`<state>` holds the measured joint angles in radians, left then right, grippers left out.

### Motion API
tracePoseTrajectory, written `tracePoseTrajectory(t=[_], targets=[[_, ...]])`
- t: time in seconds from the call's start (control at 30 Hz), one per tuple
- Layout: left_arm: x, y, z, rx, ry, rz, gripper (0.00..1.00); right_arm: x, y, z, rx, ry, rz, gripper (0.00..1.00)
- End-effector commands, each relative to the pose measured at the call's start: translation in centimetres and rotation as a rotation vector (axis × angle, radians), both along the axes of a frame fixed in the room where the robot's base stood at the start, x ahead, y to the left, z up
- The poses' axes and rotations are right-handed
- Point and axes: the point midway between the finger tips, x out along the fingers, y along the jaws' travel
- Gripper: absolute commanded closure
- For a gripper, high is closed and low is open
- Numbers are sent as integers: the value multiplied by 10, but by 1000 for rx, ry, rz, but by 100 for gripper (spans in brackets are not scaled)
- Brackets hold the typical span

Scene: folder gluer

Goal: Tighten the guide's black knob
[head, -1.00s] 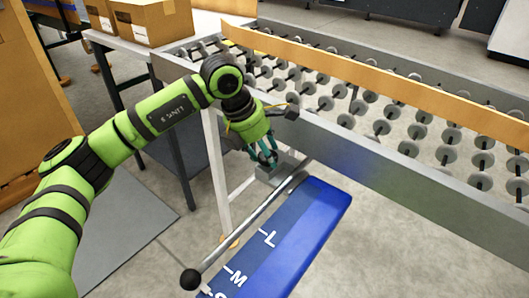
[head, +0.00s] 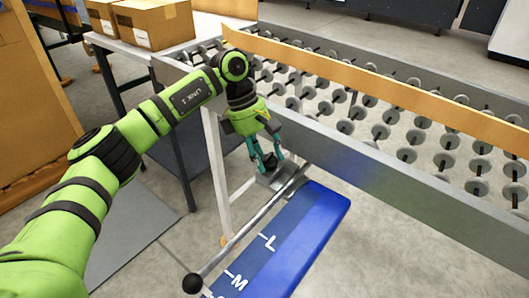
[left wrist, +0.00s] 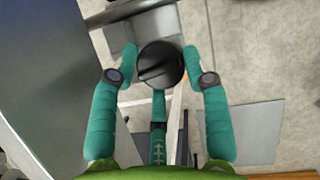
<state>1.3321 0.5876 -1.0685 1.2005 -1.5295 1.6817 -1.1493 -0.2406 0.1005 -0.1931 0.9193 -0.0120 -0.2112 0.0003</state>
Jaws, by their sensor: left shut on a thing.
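The round black knob (left wrist: 160,65), with a ridge across its top, shows in the left wrist view. My left gripper (left wrist: 161,72) is shut on it, with a teal finger on each side and a third finger below. In the head view my left gripper (head: 266,162) points down at the grey metal block of the guide (head: 277,181), beside the conveyor frame. There the fingers mostly hide the knob. My right gripper is not in view.
A metal rod (head: 240,232) with a black ball end (head: 193,283) runs from the block above a blue panel (head: 290,240) marked with size letters. The roller conveyor (head: 400,130) lies to the right. Boxes (head: 152,22) stand on a table at the back left.

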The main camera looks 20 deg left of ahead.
Motion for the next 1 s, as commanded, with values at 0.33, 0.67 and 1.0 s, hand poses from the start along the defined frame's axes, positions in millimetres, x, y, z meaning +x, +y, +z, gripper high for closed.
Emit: tracePoseTrajectory(t=[0.33,0.67,1.0], targets=[[2,-5,4,-10,-8,-167,86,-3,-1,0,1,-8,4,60],[1,-5,3,-9,-6,-206,86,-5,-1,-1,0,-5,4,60],[1,-5,3,-9,-5,-205,30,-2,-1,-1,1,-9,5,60]])
